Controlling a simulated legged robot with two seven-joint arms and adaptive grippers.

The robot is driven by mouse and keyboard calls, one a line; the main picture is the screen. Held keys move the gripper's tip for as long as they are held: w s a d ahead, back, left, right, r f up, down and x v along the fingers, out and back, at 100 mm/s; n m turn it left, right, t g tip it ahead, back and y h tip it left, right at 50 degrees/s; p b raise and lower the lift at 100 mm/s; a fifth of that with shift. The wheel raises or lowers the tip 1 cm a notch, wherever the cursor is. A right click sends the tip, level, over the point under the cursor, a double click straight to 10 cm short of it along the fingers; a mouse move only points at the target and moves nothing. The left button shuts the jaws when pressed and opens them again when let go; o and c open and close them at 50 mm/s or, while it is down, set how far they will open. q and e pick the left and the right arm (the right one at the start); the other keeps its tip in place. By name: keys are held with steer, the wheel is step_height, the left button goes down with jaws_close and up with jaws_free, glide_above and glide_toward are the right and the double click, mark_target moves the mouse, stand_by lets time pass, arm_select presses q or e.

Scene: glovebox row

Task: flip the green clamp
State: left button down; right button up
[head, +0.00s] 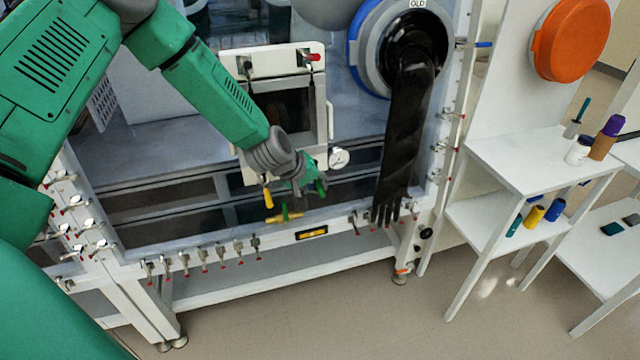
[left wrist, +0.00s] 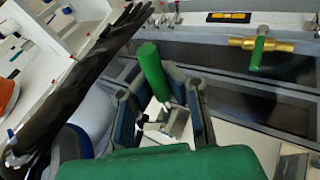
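The green clamp's handle (left wrist: 152,72) shows in the left wrist view, standing up between the fingers of my left gripper (left wrist: 160,108). Its metal bracket lies lower between the same fingers. The fingers are apart, with gaps beside the clamp, so the gripper looks open around it. In the head view the left gripper (head: 303,181) is at the lower right corner of the small white-framed door, and a bit of green handle (head: 320,187) shows beside it. The gripper hides most of the clamp there. My right gripper is not in view.
A yellow-handled clamp (head: 267,198) and a red-handled clamp (head: 314,57) sit on the door frame. A brass valve with a green lever (head: 284,216) is just below. A black glove (head: 405,140) hangs to the right. White shelves (head: 520,165) stand farther right.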

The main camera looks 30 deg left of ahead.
arm_select(q)
steer(key=shift+w+a+r, duration=0.15)
stand_by(0.4)
steer(key=c, duration=1.6)
jaws_free()
steer(key=shift+o, duration=0.2)
steer(key=shift+a, duration=0.2)
step_height(320, 180, up, 9)
steer(key=shift+f, duration=0.1)
steer(key=shift+r, duration=0.45)
steer(key=shift+a, duration=0.1)
